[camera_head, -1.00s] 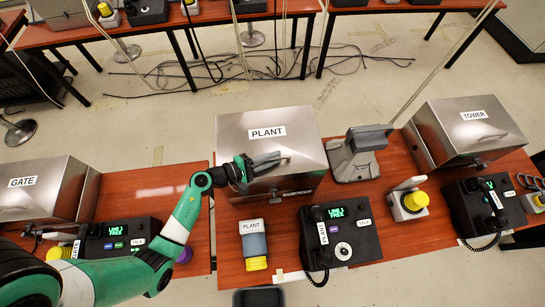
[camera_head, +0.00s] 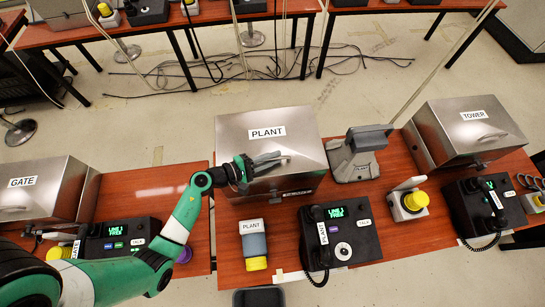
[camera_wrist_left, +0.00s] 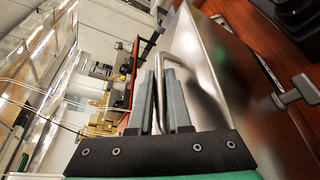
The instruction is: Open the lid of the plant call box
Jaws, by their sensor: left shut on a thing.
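The plant call box (camera_head: 240,128) is a silver metal box with a white PLANT label (camera_head: 267,133) on its lid. It stands on the middle wooden table, and its lid looks closed. My left gripper (camera_head: 279,160) reaches in from the left across the front of the lid. In the left wrist view the gripper's grey fingers (camera_wrist_left: 160,100) are shut on the lid's bent metal handle (camera_wrist_left: 183,78), beside the shiny metal face (camera_wrist_left: 212,72). A latch or tab (camera_wrist_left: 298,90) stands out at the right. My right gripper does not show.
A black PLANT phone (camera_head: 340,235) and a grey and yellow PLANT device (camera_head: 254,243) stand in front of the box. A grey stand (camera_head: 355,158) is close on its right. GATE (camera_head: 38,190) and TOWER (camera_head: 470,130) boxes flank it. The air above the box is clear.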

